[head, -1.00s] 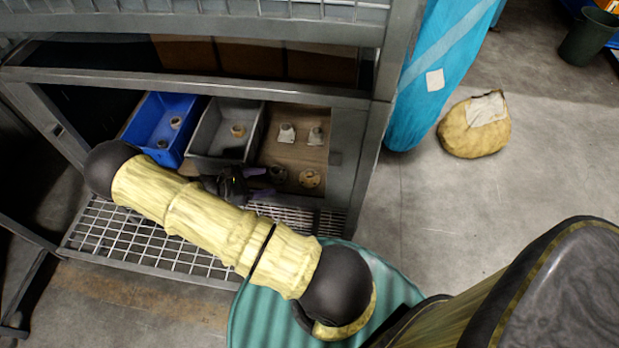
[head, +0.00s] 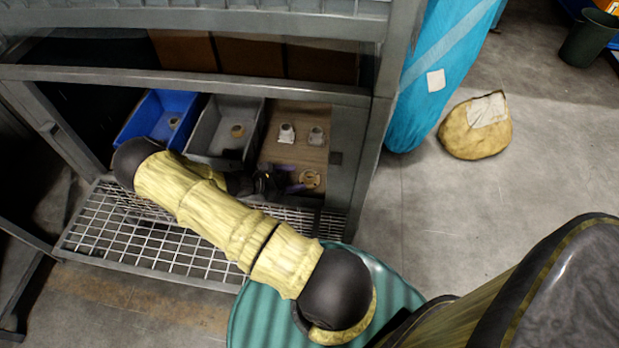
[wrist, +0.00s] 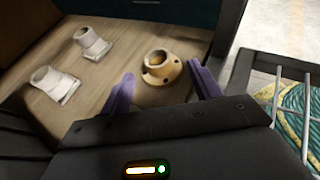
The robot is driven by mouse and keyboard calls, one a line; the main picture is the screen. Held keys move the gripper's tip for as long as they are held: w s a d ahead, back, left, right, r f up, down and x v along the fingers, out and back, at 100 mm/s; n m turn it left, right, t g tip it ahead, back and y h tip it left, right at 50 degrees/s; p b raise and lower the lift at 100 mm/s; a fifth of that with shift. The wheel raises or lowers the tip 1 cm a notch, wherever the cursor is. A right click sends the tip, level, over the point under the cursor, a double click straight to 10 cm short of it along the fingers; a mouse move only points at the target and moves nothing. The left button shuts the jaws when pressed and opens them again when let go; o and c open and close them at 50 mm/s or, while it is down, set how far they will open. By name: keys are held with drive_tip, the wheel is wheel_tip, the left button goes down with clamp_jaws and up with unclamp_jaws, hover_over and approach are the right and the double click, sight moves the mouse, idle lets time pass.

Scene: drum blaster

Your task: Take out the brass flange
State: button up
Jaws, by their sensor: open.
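The brass flange (wrist: 161,68) sits on the wooden board in the wrist view, a round tan ring with holes and a raised collar. It also shows in the head view (head: 310,179) near the board's front right. My gripper (wrist: 165,88) is open, with its purple fingers on either side and just short of the flange, not closed on it. In the head view my gripper (head: 297,178) is low at the board's front, left of the flange. Part of the board behind the gripper is hidden.
Two pale fittings (wrist: 91,40) (wrist: 56,84) stand left of the flange on the board (head: 300,155). A grey bin (head: 250,137) and a blue bin (head: 142,113) stand to the left. Rack posts (head: 362,165) and the shelf beam above bound the space.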

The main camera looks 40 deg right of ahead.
sight(308, 175)
drive_tip(key=b+x, duration=0.1)
drive_tip(key=x, duration=0.4)
drive_tip(key=shift+w+d, duration=0.1)
drive_tip(key=shift+d, duration=0.05)
drive_tip(key=shift+r, duration=0.1)
drive_tip(key=c, duration=1.3)
drive_tip(key=shift+c, duration=0.2)
wheel_tip(308, 175, up, 10)
drive_tip(key=p, duration=0.2)
drive_tip(key=shift+p, duration=0.3)
